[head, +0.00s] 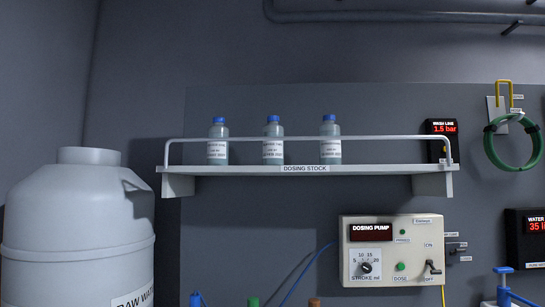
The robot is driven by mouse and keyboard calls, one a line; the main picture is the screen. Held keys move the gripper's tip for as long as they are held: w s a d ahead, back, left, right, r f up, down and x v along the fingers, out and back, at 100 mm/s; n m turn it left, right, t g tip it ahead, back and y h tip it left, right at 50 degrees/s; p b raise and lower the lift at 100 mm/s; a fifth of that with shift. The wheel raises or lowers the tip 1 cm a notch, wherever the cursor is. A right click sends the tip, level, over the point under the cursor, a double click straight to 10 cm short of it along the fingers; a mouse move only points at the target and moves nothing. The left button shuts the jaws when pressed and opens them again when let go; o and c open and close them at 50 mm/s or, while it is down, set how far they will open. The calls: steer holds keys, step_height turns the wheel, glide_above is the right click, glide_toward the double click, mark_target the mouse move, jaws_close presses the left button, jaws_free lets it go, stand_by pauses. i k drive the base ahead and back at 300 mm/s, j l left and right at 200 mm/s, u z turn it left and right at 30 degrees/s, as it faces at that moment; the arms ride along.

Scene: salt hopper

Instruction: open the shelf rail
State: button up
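The shelf rail (385,137) is a thin pale bar across the front of the wall shelf (235,170). Its ends bend down to the shelf at the left and right, and it stands raised in front of the bottles. The shelf carries a "DOSING STOCK" label. Three bottles with blue caps stand behind the rail: a left bottle (218,146), a middle bottle (273,146) and a right bottle (330,146). My gripper is not in the head view.
A large white tank (75,215) stands at the left, close to the shelf's left end. A dosing pump box (385,285) is below the shelf. A green hose ring (488,148) hangs at the right. Coloured tops (253,301) show at the bottom edge.

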mark_target(345, 137)
steer(key=i+j, duration=0.1)
steer(key=j, duration=0.35)
steer(key=i+j, duration=0.1)
steer(key=j, duration=0.35)
steer(key=i+j, duration=0.15)
steer(key=j, duration=0.25)
steer(key=l+u, duration=0.15)
steer(key=l, duration=0.5)
steer(key=l+u, duration=0.2)
steer(key=l, duration=0.5)
steer(key=k+l+u, duration=0.15)
steer(key=l, duration=0.5)
steer(key=i+j, duration=0.15)
steer(key=j, duration=0.15)
steer(key=i+j, duration=0.1)
steer(key=j, duration=0.2)
steer(key=i+j, duration=0.15)
steer(key=j, duration=0.15)
